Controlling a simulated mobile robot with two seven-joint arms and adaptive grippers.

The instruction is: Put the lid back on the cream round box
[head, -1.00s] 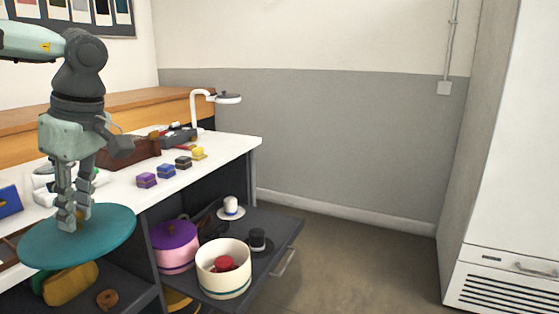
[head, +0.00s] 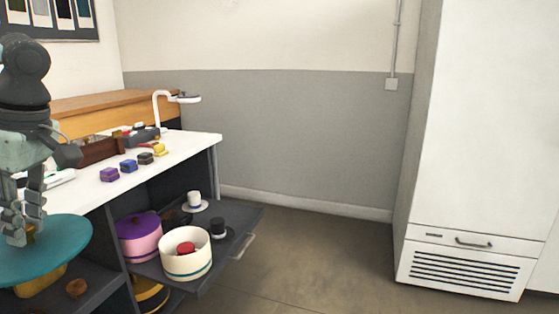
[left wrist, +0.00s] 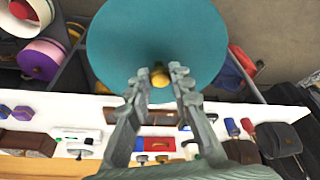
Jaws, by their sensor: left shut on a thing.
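The lid (head: 62,252) is a wide teal disc with a small yellow knob (left wrist: 160,76). My left gripper (head: 20,238) is shut on that knob and holds the lid about level, at the left edge of the head view. The cream round box (head: 187,264) has a teal stripe and stands open on the pulled-out drawer, to the right of the lid and apart from it. A red object (head: 186,248) lies inside the box. The cream box also shows at the top left of the left wrist view (left wrist: 36,12). My right gripper is not in view.
A pink box with a purple lid (head: 138,222) stands left of the cream box. A white hat (head: 194,200) and a black hat (head: 218,228) stand behind and right of it on the drawer (head: 238,218). The white counter (head: 180,146) rises behind. Floor to the right is clear.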

